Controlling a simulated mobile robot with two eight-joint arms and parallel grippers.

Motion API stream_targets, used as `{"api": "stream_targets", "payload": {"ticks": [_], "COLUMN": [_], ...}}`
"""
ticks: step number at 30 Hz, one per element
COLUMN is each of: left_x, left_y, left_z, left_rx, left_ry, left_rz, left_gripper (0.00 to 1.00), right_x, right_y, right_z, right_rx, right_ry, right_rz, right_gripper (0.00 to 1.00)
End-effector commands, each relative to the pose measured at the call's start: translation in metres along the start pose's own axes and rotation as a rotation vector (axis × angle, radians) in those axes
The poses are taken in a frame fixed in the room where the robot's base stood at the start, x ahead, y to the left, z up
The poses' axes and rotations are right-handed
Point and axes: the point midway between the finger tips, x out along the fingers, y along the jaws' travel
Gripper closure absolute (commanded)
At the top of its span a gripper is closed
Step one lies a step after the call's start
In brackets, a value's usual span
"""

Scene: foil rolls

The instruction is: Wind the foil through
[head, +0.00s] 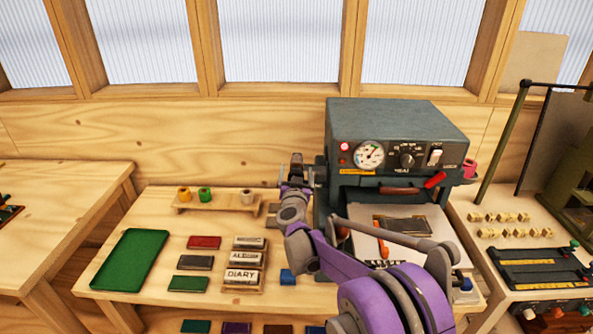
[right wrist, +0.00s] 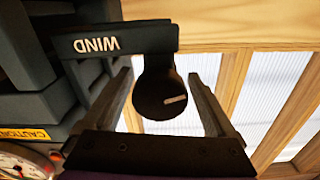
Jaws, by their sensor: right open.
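A dark grey foil machine (head: 398,135) with a dial, knobs and a switch stands at the back of the table. On its left side, a dark bracket marked WIND (right wrist: 95,45) carries a round black knob (right wrist: 160,95) with a pale mark, seen in the right wrist view. My right gripper (head: 297,172) is at the machine's left side. In the right wrist view its two fingers (right wrist: 160,82) are open, one on each side of the knob, with gaps showing. A pink roll (head: 470,168) sits at the machine's right side. My left gripper is not in view.
A small wooden rack (head: 218,203) holds yellow, green and pale rolls. A green tray (head: 130,259), several coloured books and a wooden block holder with a DIARY block (head: 243,276) lie on the table. My right arm covers part of the machine's front. A wooden wall stands behind.

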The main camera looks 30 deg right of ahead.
Motion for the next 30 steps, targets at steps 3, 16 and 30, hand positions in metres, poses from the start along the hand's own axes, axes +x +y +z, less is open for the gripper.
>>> {"api": "stream_targets", "payload": {"ticks": [3,16,30], "left_x": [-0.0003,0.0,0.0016], "left_y": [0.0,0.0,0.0], "left_z": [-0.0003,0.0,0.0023], "left_rx": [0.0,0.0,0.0], "left_ry": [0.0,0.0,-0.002], "left_rz": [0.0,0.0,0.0], "left_gripper": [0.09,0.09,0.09], "right_x": [0.0022,0.0017,0.0015], "right_y": [0.0002,0.0003,0.0005], "right_z": [0.0006,0.0008,0.0013], "right_rx": [0.0,0.0,0.023], "right_ry": [0.0,0.0,-0.001], "right_rz": [0.0,0.0,0.0], "right_gripper": [0.09,0.56,0.95]}}
